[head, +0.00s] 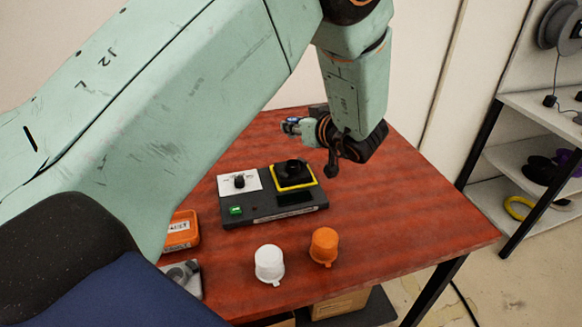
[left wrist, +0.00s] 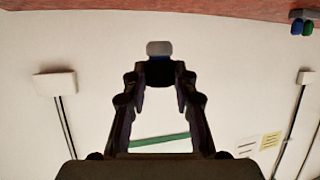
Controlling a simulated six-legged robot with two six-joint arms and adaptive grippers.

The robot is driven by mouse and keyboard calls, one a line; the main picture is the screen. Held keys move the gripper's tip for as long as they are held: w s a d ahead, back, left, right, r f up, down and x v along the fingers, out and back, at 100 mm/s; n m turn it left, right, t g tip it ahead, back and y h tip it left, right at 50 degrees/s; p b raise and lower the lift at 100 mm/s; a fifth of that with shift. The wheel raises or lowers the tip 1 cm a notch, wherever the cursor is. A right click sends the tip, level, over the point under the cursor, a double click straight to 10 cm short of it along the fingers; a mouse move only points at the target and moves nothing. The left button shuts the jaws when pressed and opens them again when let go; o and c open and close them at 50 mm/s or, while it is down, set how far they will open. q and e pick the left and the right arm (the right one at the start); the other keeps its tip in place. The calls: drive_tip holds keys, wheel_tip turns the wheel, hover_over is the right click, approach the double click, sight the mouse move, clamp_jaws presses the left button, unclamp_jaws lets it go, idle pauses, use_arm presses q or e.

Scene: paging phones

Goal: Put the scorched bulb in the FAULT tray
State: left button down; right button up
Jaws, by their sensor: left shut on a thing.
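My left gripper (head: 296,127) is shut on a small bulb-like piece (head: 291,121) above the far part of the table. In the left wrist view the piece (left wrist: 159,50) sits between the fingertips, with a pale grey end and a dark blue body. Scorch marks cannot be made out. The orange tray (head: 182,243) with a white label, seemingly reading FAULT, is at the table's left, partly hidden by my left arm. The gripper is well beyond it and to its right. My right gripper is not in view.
A dark tester box (head: 262,213) with a yellow-framed black socket (head: 293,175) stands mid-table. A white cap (head: 269,262) and an orange cap (head: 324,245) stand in front. A grey item (head: 187,275) is partly hidden at left. The table's right side (head: 430,220) is clear.

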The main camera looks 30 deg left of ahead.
sight(296, 170)
use_arm(q)
drive_tip(key=shift+w+a+f, duration=0.1)
drive_tip(key=shift+a+f, duration=0.05)
drive_tip(key=shift+f, duration=0.2)
drive_tip(key=f, duration=0.3)
drive_tip(key=shift+d+f+b, duration=0.25)
drive_tip(key=shift+f+b, duration=0.1)
drive_tip(key=f, duration=0.5)
drive_tip(key=shift+a, duration=0.2)
drive_tip(key=shift+d+f, duration=0.1)
drive_tip(key=shift+f, duration=0.15)
